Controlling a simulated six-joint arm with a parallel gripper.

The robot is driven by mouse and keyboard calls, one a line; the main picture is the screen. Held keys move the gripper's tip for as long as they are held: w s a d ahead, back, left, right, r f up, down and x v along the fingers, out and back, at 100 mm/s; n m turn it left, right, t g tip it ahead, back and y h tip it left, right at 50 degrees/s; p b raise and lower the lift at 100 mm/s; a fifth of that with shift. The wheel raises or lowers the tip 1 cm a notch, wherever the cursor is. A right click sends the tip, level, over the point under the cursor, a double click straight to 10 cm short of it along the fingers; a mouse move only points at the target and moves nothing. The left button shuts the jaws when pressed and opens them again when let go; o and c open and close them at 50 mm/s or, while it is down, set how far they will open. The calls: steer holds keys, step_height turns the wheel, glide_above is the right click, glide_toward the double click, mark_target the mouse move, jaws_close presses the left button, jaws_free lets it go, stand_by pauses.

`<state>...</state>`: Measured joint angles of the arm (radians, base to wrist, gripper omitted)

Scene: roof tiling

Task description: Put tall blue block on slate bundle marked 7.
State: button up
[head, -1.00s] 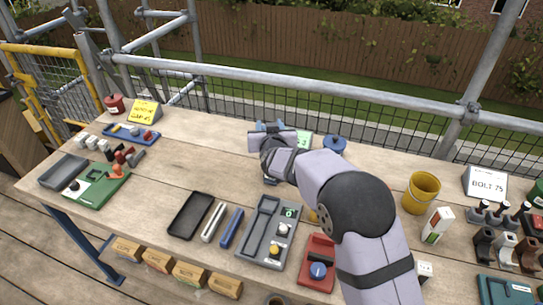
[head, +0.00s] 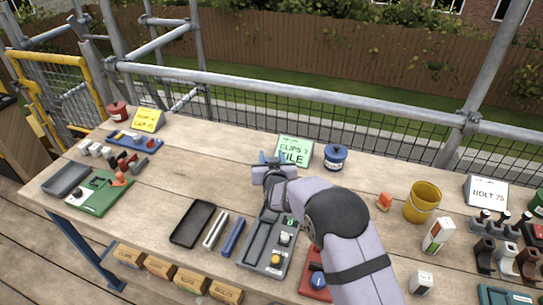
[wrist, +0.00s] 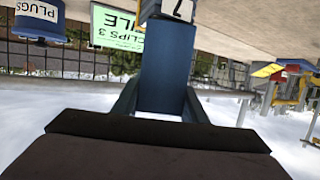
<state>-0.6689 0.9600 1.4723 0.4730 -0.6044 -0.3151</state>
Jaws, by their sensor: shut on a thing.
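In the wrist view, my gripper (wrist: 161,95) is shut on the tall blue block (wrist: 166,68), with one finger on each side. The block's far end meets a pale piece marked 7 (wrist: 178,8) at the top edge of that view. I cannot tell if the two touch. Only a small part of that marked piece shows, and the rest of the slate bundle is out of frame. In the head view, my gripper (head: 271,160) is over the middle of the bench, with small blue parts at its tip. My arm hides what lies under it.
A green sign (head: 294,150) and a blue tin (head: 336,157) stand just behind my gripper. A grey tray (head: 253,255), a black tray (head: 192,223) and a yellow bucket (head: 422,203) stand nearby. Bare bench (head: 200,172) lies to the left.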

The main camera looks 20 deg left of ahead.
steer(key=shift+f, duration=0.2)
steer(key=o, duration=1.1)
steer(key=shift+c, duration=0.2)
steer(key=shift+r, duration=0.15)
steer(key=shift+r, duration=0.15)
steer(key=shift+s+d, duration=0.1)
steer(key=shift+s, duration=0.2)
steer(key=b+v, duration=0.2)
steer(key=v, duration=0.9)
steer(key=shift+s+b, duration=0.15)
steer(key=shift+b, duration=0.2)
steer(key=shift+r, duration=0.1)
